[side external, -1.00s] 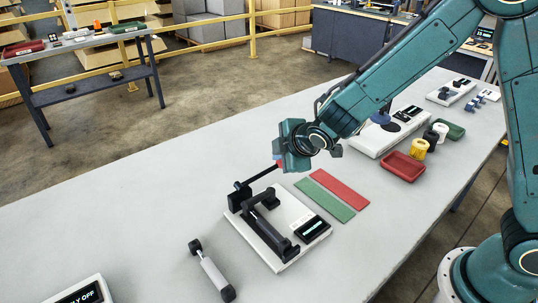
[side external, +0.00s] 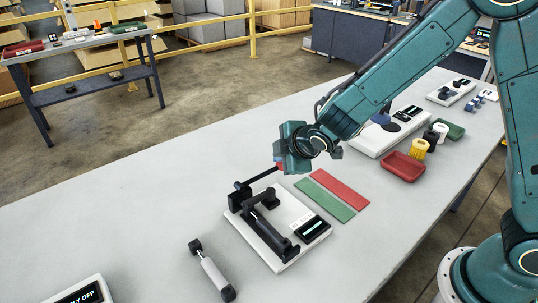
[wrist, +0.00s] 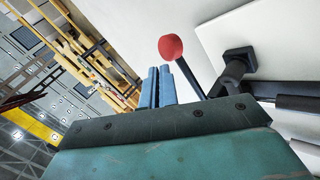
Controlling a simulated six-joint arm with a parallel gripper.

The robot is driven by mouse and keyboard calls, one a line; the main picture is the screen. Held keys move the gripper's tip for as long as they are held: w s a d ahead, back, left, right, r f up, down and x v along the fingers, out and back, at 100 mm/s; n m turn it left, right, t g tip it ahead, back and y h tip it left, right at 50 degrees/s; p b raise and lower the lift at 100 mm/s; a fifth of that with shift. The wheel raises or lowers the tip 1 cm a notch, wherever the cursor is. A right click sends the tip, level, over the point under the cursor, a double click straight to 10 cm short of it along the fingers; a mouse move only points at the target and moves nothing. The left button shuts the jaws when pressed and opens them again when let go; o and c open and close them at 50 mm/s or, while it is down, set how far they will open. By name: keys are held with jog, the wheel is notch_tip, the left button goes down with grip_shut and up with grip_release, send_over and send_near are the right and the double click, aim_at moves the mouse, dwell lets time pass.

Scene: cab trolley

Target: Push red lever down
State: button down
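The red lever is a thin dark rod with a round red knob (wrist: 171,47), mounted on a white base plate (side external: 308,211) with black fittings. In the side view the rod (side external: 261,175) slants up to the right from its black pivot. Its knob end is mostly hidden by my gripper (side external: 286,168). In the wrist view my gripper's two blue fingers (wrist: 157,87) lie side by side and look shut with nothing between them. The knob is just beyond and to the right of the fingertips. I cannot tell whether they touch.
A red strip (side external: 340,189) and a green strip (side external: 325,200) lie right of the base. A grey cylinder with black ends (side external: 212,272) lies in front. A red tray (side external: 403,167) and a yellow spool (side external: 419,148) stand farther right. The table's left side is mostly clear.

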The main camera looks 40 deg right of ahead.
jog(key=shift+d, duration=0.2)
jog(key=shift+a+r, duration=0.35)
jog(key=shift+r, duration=0.55)
jog(key=shift+a+r, duration=0.35)
jog(key=shift+r, duration=0.55)
jog(key=shift+a+r, duration=0.35)
jog(key=shift+r, duration=0.55)
jog(key=shift+r, duration=0.1)
jog(key=r, duration=0.1)
jog(key=a+r, duration=0.1)
jog(key=r, duration=0.2)
jog(key=shift+a+r, duration=0.25)
jog(key=shift+a, duration=0.1)
jog(key=shift+s+d, duration=0.1)
